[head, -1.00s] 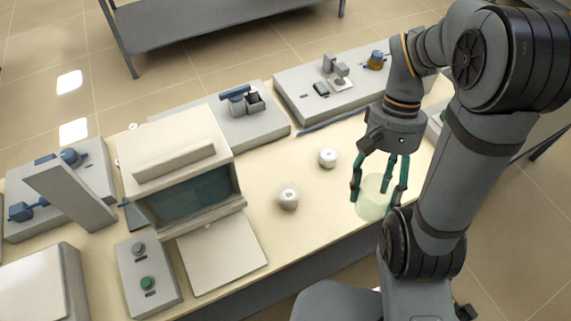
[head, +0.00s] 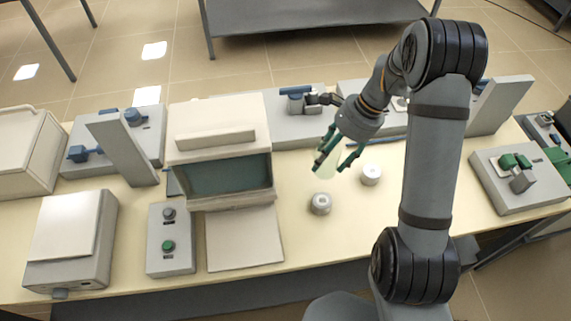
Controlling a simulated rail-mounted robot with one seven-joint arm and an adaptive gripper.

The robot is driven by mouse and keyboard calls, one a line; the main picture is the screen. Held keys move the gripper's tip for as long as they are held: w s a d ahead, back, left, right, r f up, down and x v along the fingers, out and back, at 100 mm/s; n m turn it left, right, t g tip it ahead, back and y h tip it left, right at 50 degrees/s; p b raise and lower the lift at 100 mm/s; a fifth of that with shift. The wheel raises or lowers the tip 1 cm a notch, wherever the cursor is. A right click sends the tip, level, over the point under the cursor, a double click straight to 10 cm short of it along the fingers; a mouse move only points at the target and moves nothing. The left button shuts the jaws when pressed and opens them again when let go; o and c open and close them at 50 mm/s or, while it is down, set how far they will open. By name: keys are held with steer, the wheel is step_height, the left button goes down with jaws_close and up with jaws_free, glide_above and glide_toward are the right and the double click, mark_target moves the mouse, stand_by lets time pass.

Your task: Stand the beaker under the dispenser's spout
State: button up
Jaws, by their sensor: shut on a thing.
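The beaker (head: 327,165) is a clear, pale green vessel, partly hidden by fingers. My gripper (head: 333,161) has its green fingers shut on it, holding it above the table, and it looks tilted in the head view. A grey unit with a blue lever and a small box-like part (head: 300,100) stands behind the gripper at the back of the table. I cannot tell for sure which unit is the dispenser, and no spout shows clearly.
Two small white round pots (head: 321,203) (head: 370,174) stand on the table below the gripper. The furnace (head: 220,150) is to the left, beside a button box (head: 170,240). A grey unit with green parts (head: 520,178) is at the right. The front middle of the table is clear.

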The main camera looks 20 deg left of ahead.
steer(key=shift+a+f+p, duration=0.7)
steer(key=shift+a+f, duration=1.35)
steer(key=shift+f, duration=0.15)
steer(key=shift+a+f+p, duration=0.65)
steer(key=shift+a+f, duration=1.35)
steer(key=shift+f, duration=0.2)
steer(key=shift+f, duration=0.15)
steer(key=o, duration=1.2)
